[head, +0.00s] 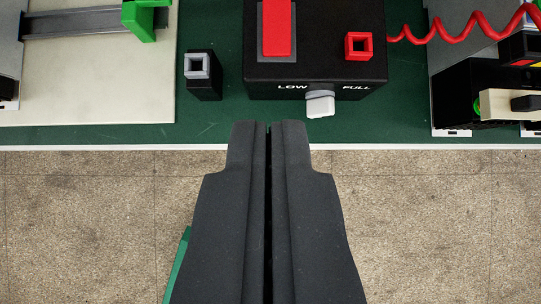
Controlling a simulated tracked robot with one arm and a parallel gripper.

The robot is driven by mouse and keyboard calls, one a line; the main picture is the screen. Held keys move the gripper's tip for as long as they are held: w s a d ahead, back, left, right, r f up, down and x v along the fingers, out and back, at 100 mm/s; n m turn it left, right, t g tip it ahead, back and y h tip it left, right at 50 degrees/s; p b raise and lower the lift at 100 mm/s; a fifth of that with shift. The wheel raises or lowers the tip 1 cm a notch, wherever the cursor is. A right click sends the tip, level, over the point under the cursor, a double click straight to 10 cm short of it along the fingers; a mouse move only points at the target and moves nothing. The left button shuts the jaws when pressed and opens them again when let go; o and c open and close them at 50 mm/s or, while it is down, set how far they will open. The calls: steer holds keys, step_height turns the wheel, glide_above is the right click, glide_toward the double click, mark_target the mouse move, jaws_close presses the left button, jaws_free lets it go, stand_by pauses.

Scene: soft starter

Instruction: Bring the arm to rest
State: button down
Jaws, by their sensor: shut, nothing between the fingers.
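My gripper (270,128) is shut and empty, with its two dark fingers side by side and only a thin gap line between them. Its fingertips overlap the front edge of the green bench (215,135) in the head view, just below the black control box (317,40). The box carries a red rocker (277,28) in a grey frame, a red square socket (358,46) and a white-tipped lever (320,104) beside the words LOW and FULL. The lever is just up and right of my fingertips; I see no contact.
A black post with a grey square top (198,66) stands left of the box. A cream board (90,95) with a rail (75,22) and green block (140,20) lies at left. A red coiled cord (455,38) runs right towards black equipment (465,90). Speckled floor (430,220) is clear in front.

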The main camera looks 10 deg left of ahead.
steer(key=s+r+m+t, duration=0.1)
steer(key=s+r, duration=0.4)
steer(key=r, duration=0.7)
steer(key=s+a+r+m+t+h, duration=0.1)
steer(key=s+r+t, duration=0.3)
steer(key=r, duration=0.9)
steer(key=s+r+m+t+h, duration=0.1)
steer(key=s+r+t, duration=0.2)
steer(key=r, duration=0.9)
steer(key=s, duration=0.3)
steer(key=shift+s+a+r+m, duration=0.15)
steer(key=shift+a+r+m, duration=0.05)
steer(key=shift+m, duration=0.1)
